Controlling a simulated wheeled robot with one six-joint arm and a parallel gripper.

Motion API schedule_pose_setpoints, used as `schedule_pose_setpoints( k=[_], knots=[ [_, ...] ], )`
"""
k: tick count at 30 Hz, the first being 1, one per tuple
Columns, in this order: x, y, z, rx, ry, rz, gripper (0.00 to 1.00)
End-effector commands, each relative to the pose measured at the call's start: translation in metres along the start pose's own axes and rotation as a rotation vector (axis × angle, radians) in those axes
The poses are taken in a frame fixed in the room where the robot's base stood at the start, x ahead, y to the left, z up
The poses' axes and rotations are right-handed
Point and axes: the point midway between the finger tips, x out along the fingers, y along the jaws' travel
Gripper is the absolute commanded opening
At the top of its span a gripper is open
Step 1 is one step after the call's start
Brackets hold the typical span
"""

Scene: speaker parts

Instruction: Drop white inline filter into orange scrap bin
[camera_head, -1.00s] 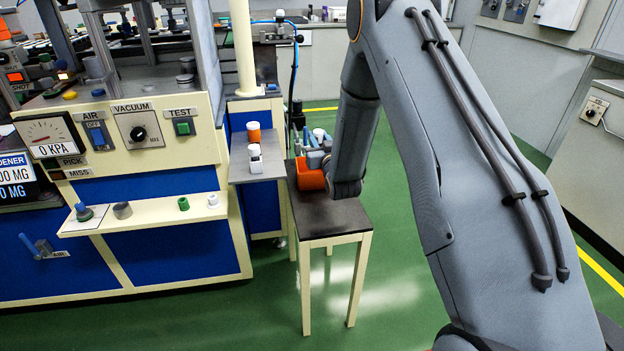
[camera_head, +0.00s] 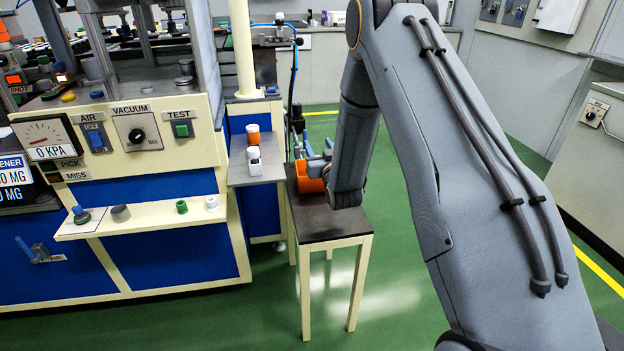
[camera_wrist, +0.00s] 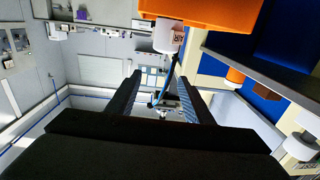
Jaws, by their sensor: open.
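The orange scrap bin (camera_head: 308,181) stands on the small dark-topped table, partly hidden by my arm. It also shows at the top of the wrist view (camera_wrist: 215,12). A white cylinder with a small dark label, which looks like the inline filter (camera_wrist: 167,37), is against the bin's orange edge. I cannot tell whether it is inside the bin or just over it. My gripper (camera_wrist: 160,78) is open, its two dark fingers apart and clear of the white cylinder. In the head view my gripper is mostly hidden at the bin.
The small table (camera_head: 326,224) stands beside a grey shelf (camera_head: 256,174) with a white bottle (camera_head: 254,160) and an orange-and-white container (camera_head: 252,134). The machine's cream ledge (camera_head: 150,218) holds several small parts. Green floor is free to the right.

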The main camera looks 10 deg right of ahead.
Motion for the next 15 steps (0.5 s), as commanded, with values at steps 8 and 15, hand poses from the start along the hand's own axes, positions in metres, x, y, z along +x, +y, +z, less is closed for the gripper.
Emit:
schedule_pose_setpoints(
  k=[8, 15],
  knots=[
    [-0.045, 0.0, 0.0, 0.0, -0.002, 0.0, 0.47],
    [-0.068, 0.001, 0.0, 0.0, -0.001, 0.001, 0.47]
  ],
)
